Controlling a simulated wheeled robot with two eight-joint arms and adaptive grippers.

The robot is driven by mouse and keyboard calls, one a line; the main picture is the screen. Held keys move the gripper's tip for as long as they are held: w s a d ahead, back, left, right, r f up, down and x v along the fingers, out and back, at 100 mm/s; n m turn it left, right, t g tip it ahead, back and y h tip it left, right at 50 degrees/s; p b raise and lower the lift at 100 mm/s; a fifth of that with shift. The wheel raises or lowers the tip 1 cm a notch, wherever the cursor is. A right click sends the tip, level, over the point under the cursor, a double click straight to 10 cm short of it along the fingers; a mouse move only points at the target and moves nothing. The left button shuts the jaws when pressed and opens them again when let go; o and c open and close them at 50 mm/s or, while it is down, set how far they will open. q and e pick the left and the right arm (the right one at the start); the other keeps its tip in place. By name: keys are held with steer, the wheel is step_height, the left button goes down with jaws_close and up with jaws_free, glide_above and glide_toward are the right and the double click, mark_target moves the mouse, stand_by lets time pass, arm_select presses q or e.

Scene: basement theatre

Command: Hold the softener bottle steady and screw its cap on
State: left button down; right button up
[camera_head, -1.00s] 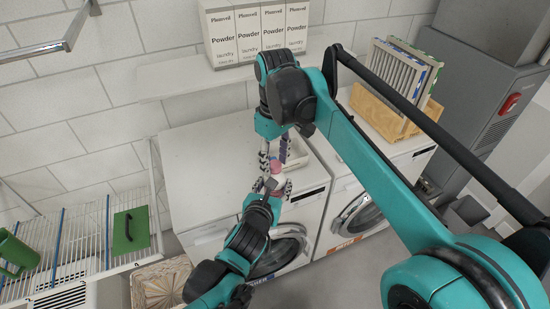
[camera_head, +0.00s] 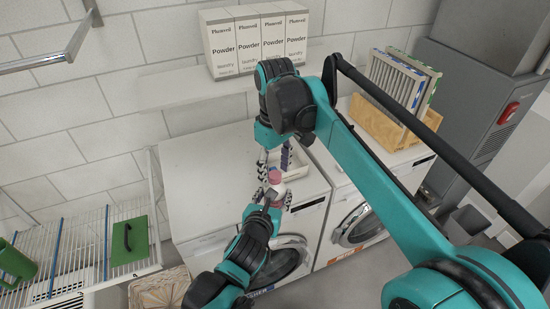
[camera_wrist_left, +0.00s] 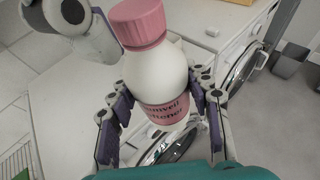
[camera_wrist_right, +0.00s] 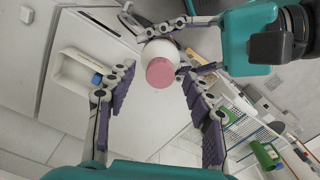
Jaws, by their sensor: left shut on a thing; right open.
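The softener bottle (camera_wrist_left: 160,75) is white with a pink label, and its pink cap (camera_wrist_left: 137,22) sits on its top. My left gripper (camera_head: 274,195) is shut around the bottle's body; its purple-padded fingers flank it in the left wrist view. The bottle looks slightly tilted there. My right gripper (camera_wrist_right: 157,88) is open, with the cap (camera_wrist_right: 160,72) showing between its spread fingers and apart from them. In the head view the right fingers stand just above and behind the cap (camera_head: 274,177). How tightly the cap sits cannot be told.
A washer top (camera_head: 205,165) lies below the hands, with a shallow white tray (camera_head: 300,160) behind them. Powder boxes (camera_head: 247,40) stand on the back shelf. A wooden crate (camera_head: 380,125) is at the right, and a wire rack (camera_head: 85,245) at the left.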

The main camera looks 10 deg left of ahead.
step_height(320, 180, up, 12)
steer(key=shift+f, duration=0.25)
steer(key=shift+d, duration=0.1)
stand_by(0.5)
steer(key=s+d+f+m+t+y, duration=0.1)
steer(key=s+d+f+m+t, duration=0.2)
steer(key=d, duration=0.4)
steer(key=s+d+f+m, duration=0.1)
steer(key=d+f+m, duration=0.1)
steer(key=d+f, duration=0.35)
steer(key=s+d+f+m+t, duration=0.2)
steer(key=s+d+f, duration=0.3)
steer(key=d+f, duration=0.1)
steer(key=s+d+f+m+t+h, duration=0.1)
steer(key=s+d+f+m+t, duration=0.1)
steer(key=s+d+f, duration=0.3)
step_height(320, 180, down, 4)
steer(key=shift+d+f+m, duration=0.1)
steer(key=shift+d+m, duration=0.7)
steer(key=shift+d, duration=0.2)
